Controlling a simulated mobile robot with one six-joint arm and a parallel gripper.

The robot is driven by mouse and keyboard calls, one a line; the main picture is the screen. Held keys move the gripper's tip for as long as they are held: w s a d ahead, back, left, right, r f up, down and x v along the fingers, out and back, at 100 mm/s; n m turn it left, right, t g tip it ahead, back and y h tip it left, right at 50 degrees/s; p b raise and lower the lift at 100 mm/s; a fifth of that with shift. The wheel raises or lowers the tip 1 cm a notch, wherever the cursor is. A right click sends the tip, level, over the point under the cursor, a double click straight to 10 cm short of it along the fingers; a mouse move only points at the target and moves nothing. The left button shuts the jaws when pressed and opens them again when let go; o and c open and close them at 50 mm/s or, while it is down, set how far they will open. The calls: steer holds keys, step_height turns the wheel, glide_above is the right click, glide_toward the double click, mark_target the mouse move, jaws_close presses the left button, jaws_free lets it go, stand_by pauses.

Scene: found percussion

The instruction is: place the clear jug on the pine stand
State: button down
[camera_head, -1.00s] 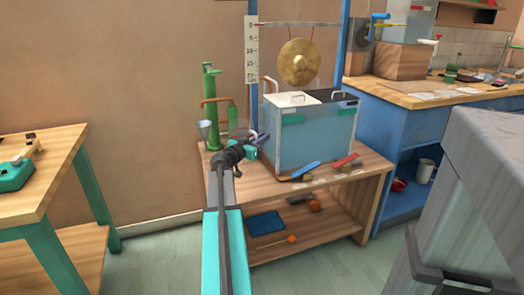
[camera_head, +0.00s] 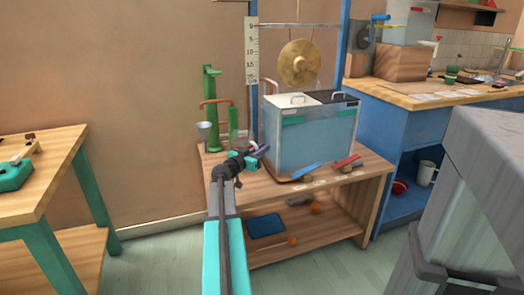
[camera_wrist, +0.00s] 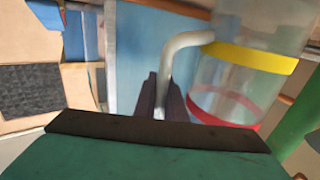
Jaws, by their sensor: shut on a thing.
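The clear jug (camera_wrist: 240,72), with a yellow band and a red band, fills the upper right of the wrist view. Its pale bent handle (camera_wrist: 178,55) runs down between the dark fingers of my gripper (camera_wrist: 165,100), which is shut on it. In the head view my gripper (camera_head: 262,151) is over the left front of the low wooden bench, beside the blue-grey tank. I cannot make out the jug there. No separate pine stand can be told apart with certainty; the wooden bench (camera_head: 255,195) is light wood.
The tank (camera_head: 310,140) stands close right of my gripper, with a gong (camera_head: 299,64) above. A green upright pump-like piece (camera_head: 212,110) and a small funnel (camera_head: 205,130) are at left. Blue (camera_head: 306,170) and red (camera_head: 346,161) levers lie in front of the tank.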

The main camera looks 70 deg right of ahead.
steer(key=shift+f+b, duration=0.15)
steer(key=shift+b, duration=0.15)
steer(key=c, duration=1.8)
jaws_free()
steer(key=shift+r+p, duration=0.2)
steer(key=shift+p, duration=0.1)
steer(key=p+v, duration=0.1)
steer(key=v, duration=1.1)
